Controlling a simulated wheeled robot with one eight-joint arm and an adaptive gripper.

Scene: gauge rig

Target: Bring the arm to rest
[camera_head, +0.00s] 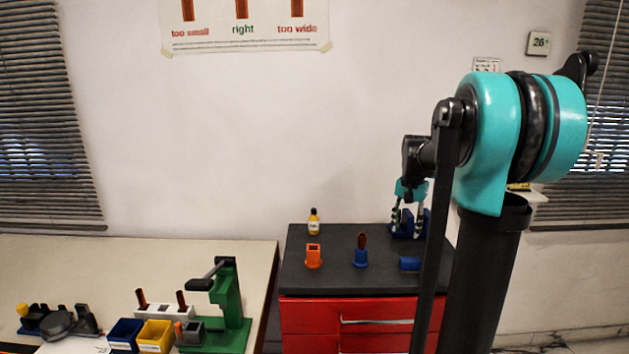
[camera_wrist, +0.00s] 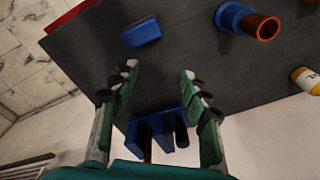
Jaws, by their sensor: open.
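My gripper (camera_head: 408,222) hangs at the back right of the dark top of the red cabinet, close to a blue rack. In the wrist view my gripper (camera_wrist: 156,88) has its two green-padded fingers spread apart with nothing between the tips. The blue rack (camera_wrist: 163,122) shows beyond the fingers in that view and holds dark upright parts. In the head view the rack (camera_head: 401,230) is partly hidden behind the fingers. My teal and black arm reaches across the right side of the head view.
On the cabinet top (camera_head: 330,275) stand an orange holder (camera_head: 313,257), a blue holder with a brown tube (camera_head: 361,255), a blue block (camera_head: 409,263) and a yellow bottle (camera_head: 313,222). A pale table (camera_head: 230,258) at left bears a green press (camera_head: 229,300), a blue bin (camera_head: 124,335) and a yellow bin (camera_head: 156,338).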

